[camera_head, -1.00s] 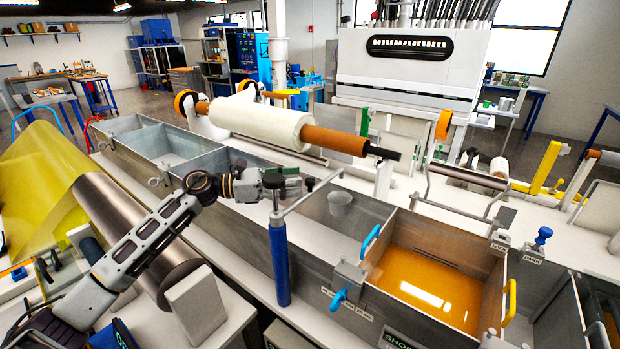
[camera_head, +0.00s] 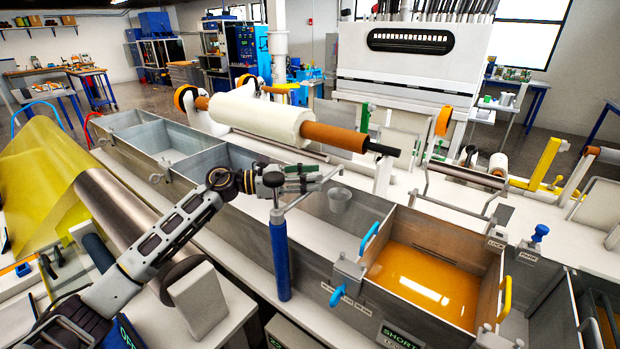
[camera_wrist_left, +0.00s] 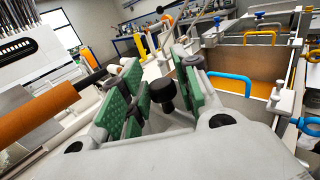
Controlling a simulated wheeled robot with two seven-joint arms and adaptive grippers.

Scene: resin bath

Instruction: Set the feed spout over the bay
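The feed spout looks to be the thin grey pipe (camera_head: 297,199) on top of a blue post (camera_head: 280,260) at the near side of the bath. The pipe slants up and right, over the long trough and left of the orange-filled bay (camera_head: 387,212). My left gripper (camera_head: 308,178) is at the upper part of the pipe and hides some of it. In the left wrist view its green-padded fingers (camera_wrist_left: 158,98) are apart, with a black knob (camera_wrist_left: 162,91) between or just beyond them. Contact cannot be told. My right gripper is out of view.
A cream roll on an orange core (camera_head: 337,137) lies above the trough behind my left gripper. A grey cup (camera_head: 340,198) stands close to the pipe. Blue handles (camera_head: 370,238) and a yellow handle (camera_head: 505,297) rise at the bay's edges. A yellow sheet roll is at left.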

